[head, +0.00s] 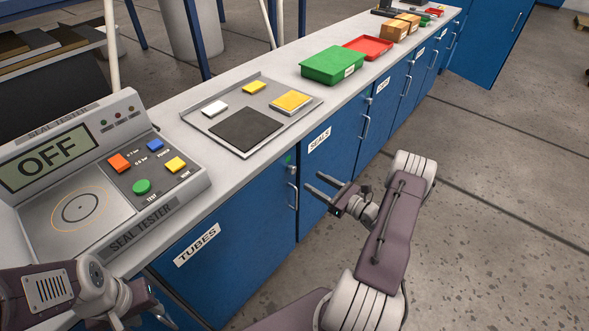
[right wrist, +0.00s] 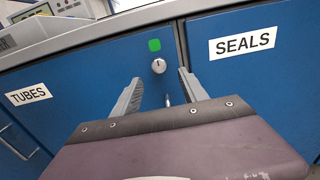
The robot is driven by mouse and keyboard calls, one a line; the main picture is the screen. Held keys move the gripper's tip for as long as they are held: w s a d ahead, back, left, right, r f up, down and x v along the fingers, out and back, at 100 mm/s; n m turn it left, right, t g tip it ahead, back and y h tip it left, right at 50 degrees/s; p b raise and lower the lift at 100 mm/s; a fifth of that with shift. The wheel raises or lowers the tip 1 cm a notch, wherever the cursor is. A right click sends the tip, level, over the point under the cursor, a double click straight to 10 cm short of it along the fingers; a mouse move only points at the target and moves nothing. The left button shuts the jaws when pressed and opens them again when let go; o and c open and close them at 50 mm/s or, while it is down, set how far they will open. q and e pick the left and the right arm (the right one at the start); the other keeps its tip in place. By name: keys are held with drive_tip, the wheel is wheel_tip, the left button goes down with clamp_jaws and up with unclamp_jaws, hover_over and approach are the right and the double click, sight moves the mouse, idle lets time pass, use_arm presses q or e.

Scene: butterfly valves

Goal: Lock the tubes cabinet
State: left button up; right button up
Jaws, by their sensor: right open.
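The tubes cabinet (head: 235,262) is a shut blue door with a TUBES label (head: 197,244); it also shows in the right wrist view (right wrist: 85,85). A metal handle (head: 293,194) is on the door's right side. My right gripper (head: 315,181) is open and empty, its fingers pointing at the cabinet front. In the right wrist view the lock appears between the fingertips, apart from them. My left gripper (head: 140,312) is low at left, its jaws unclear.
The seals cabinet (head: 325,165) adjoins on the right, shut. On the grey counter stand a seal tester (head: 105,165) reading OFF, a tray (head: 300,108) with pads, a green box (head: 333,65) and a red tray (head: 368,46). The floor right of the cabinets is clear.

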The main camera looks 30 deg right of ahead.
sight(294, 170)
drive_tip(key=x, duration=0.9)
drive_tip(key=shift+a, duration=0.1)
clamp_jaws()
